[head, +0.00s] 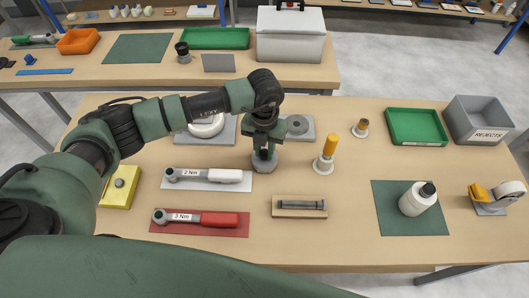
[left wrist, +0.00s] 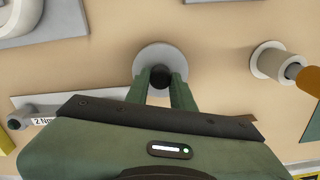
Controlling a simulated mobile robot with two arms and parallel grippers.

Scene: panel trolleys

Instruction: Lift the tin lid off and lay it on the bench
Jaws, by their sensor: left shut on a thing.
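My left gripper (head: 264,152) points down over the middle of the bench (head: 350,240). It is shut on the black knob of a round grey lid (head: 264,166). In the left wrist view the lid (left wrist: 150,55) shows as a pale grey disc, with the knob between my fingertips (left wrist: 161,78). The lid looks level and is at or just above bare bench; I cannot tell whether it touches. A white round tin (head: 205,127) stands on a grey mat behind my arm, which partly hides it. My right gripper is out of view.
Close by are a yellow-handled tool in a white holder (head: 325,158), a white torque wrench (head: 210,176) and a grey plate with a round piece (head: 300,126). A red wrench (head: 200,218) and a wooden block (head: 299,207) lie nearer.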

